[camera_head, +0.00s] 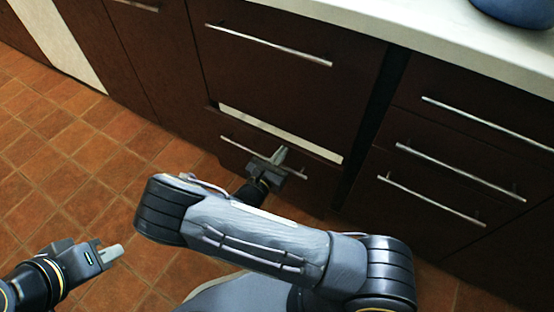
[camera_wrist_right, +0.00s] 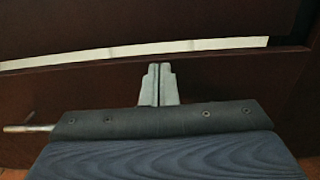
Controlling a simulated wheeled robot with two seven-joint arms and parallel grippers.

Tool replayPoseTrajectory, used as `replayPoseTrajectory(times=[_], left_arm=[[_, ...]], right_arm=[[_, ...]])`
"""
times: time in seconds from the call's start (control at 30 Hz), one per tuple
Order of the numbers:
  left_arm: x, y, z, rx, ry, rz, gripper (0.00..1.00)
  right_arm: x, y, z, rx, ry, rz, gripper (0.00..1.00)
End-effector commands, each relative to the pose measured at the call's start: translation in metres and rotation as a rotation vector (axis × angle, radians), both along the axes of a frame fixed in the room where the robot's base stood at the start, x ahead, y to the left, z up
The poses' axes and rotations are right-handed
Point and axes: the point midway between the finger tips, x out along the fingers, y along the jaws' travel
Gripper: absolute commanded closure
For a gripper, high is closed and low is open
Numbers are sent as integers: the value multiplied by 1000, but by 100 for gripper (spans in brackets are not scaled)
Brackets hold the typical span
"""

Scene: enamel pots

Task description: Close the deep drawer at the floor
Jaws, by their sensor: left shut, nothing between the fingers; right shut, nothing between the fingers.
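The deep drawer (camera_head: 315,186) is the bottom one in the middle cabinet, dark brown with a long metal bar handle (camera_head: 236,146). It stands slightly open: a pale strip of its inside (camera_head: 290,138) shows above its front. My right gripper (camera_head: 280,156) is shut and empty at the drawer front, by the handle. In the right wrist view its closed fingers (camera_wrist_right: 158,84) point at the dark front panel (camera_wrist_right: 95,88), just below the top edge; I cannot tell whether they touch. My left gripper (camera_head: 112,253) is shut and empty, low at the left over the floor.
Above is a larger closed drawer (camera_head: 285,75) with a bar handle. Several closed drawers (camera_head: 445,150) stand at the right under a pale countertop (camera_head: 440,40) holding a blue pot (camera_head: 515,10). The tiled floor (camera_head: 70,150) at the left is clear.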

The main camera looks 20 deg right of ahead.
Motion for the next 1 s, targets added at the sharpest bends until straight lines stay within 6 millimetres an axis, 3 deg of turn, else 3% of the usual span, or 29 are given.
replayPoseTrajectory(times=[0.27,0.6,1.0], left_arm=[[0,0,1,0,0,0,100],[0,0,5,0,0,0,100],[0,0,5,0,0,0,100]], right_arm=[[2,-2,0,0,0,-1,100],[32,-38,0,0,0,-2,100],[34,-38,1,-1,-1,0,100]])
